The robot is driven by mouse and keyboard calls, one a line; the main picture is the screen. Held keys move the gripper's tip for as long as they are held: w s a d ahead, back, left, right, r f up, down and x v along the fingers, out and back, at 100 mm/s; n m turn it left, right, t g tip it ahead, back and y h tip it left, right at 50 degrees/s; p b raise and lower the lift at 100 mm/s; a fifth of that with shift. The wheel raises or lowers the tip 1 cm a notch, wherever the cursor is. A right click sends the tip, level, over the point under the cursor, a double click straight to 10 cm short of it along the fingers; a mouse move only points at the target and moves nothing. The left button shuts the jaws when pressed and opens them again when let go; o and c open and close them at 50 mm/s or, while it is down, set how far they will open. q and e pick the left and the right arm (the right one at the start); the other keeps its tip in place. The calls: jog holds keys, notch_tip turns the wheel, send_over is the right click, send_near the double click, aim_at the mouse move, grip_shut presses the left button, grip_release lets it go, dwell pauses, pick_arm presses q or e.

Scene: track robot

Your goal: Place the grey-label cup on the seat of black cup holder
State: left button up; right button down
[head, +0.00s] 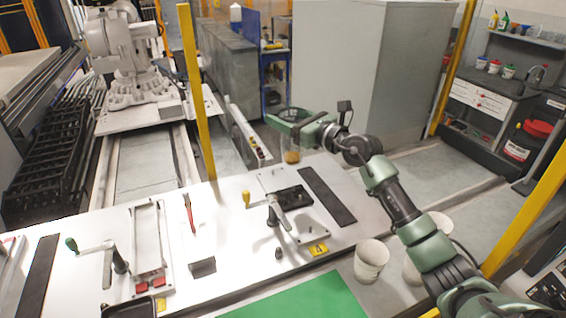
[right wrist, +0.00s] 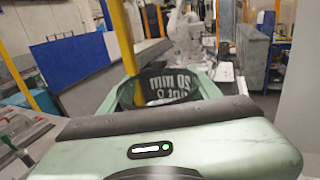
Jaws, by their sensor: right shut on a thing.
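My right gripper (head: 292,122) is shut around a cup (head: 291,147), held upright above the far edge of the white table. The cup looks clear, with something amber low in it. In the right wrist view the gripper (right wrist: 165,90) encloses the cup (right wrist: 168,84), whose dark grey label carries white lettering. A black holder-like block (head: 292,198) sits on a light plate on the table, nearer and below the cup. I take it for the black cup holder; its seat is too small to make out. My left gripper is not in view.
The white table (head: 225,225) carries a yellow-knobbed crank (head: 272,207) beside the black block, a black strip (head: 327,196), a red-handled tool (head: 189,212) and a green-knobbed crank (head: 100,248). White buckets (head: 371,260) stand near my right arm. A yellow post (head: 197,95) rises behind the table.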

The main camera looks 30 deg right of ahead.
pick_arm(q)
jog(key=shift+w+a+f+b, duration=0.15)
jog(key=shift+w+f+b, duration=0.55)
jog(key=shift+b, duration=0.1)
pick_arm(e)
notch_tip(320, 180, down, 14)
jog(key=shift+w+a, duration=0.2)
jog(key=shift+w, duration=0.25)
jog(key=shift+s+f, duration=0.1)
jog(key=shift+c, duration=1.8)
grip_release()
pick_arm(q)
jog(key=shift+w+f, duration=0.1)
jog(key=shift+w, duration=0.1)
